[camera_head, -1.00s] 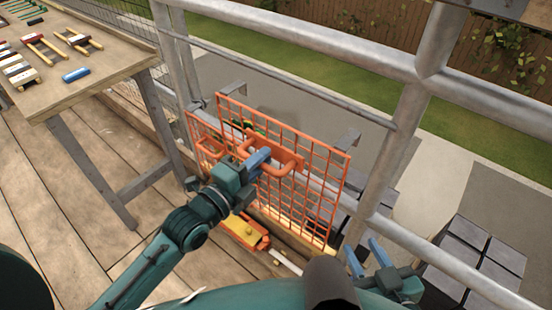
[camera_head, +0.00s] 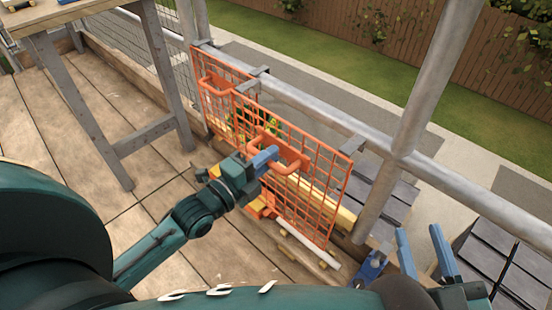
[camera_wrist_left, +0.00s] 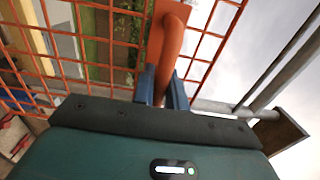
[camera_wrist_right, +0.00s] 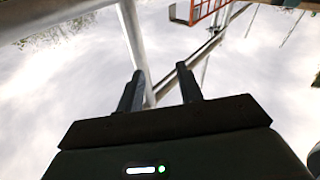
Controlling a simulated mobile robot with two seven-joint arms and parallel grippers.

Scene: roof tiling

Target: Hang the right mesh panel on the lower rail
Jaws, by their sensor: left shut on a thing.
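The right mesh panel (camera_head: 320,190) is an orange grid with grey hooks (camera_head: 352,145) on its top edge. It hangs upright in my left gripper (camera_head: 268,157), which is shut on the panel's orange handle (camera_head: 290,163); the left wrist view shows the handle (camera_wrist_left: 168,50) between the fingers. The panel's hooks are at the grey lower rail (camera_head: 310,108); I cannot tell whether they bear on it. The left mesh panel (camera_head: 218,90) is beside it to the left, along the same rail. My right gripper (camera_head: 423,238) is open and empty, right of the panel.
A grey post (camera_head: 415,110) rises right of the panel. A wooden table (camera_head: 60,18) stands at the upper left. Yellow and orange items lie on the plank deck (camera_head: 110,220) behind my left gripper. Dark tile stacks (camera_head: 490,250) are beyond the rail at the right.

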